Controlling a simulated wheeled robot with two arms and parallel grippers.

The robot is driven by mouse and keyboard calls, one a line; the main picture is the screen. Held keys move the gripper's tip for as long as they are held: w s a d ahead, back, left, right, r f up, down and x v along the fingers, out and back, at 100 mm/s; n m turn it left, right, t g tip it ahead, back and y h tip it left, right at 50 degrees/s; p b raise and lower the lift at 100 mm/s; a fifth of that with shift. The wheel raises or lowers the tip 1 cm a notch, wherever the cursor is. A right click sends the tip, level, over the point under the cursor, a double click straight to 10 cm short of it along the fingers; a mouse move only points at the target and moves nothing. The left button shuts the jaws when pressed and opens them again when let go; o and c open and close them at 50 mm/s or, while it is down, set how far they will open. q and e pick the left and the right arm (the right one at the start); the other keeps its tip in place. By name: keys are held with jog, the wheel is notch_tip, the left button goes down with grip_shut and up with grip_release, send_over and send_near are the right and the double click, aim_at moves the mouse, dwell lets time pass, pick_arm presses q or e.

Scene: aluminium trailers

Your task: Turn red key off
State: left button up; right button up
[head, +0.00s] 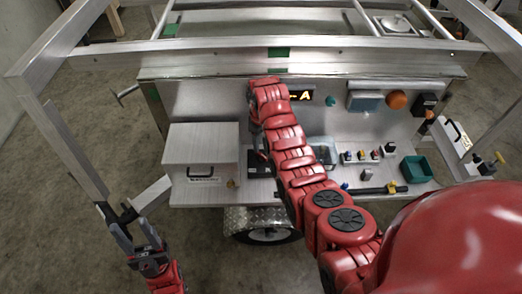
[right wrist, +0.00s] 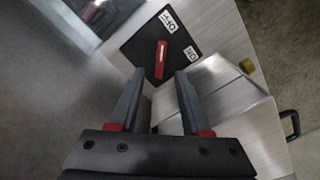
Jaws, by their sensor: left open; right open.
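In the right wrist view, the red key (right wrist: 161,60) is a slim red handle on a black square plate (right wrist: 138,45). An "OFF" label (right wrist: 167,20) is at the plate's top corner and an "ON" label (right wrist: 191,54) at its right corner. The key lies nearly along the picture's vertical; I cannot tell which label it is set to. My right gripper (right wrist: 157,84) is open, its fingertips just short of the key, one to each side, apparently not touching it. My left gripper (head: 117,214) is open and empty at the lower left.
Frame bars (head: 70,150) stand near my left gripper.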

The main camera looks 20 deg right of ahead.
notch_tip(320, 180, up, 4)
notch_tip(320, 180, up, 8)
jog(key=p, duration=0.8)
send_over(261, 153)
jog(key=shift+s, duration=0.15)
jog(key=shift+s+f, duration=0.1)
jog(key=shift+f, duration=0.05)
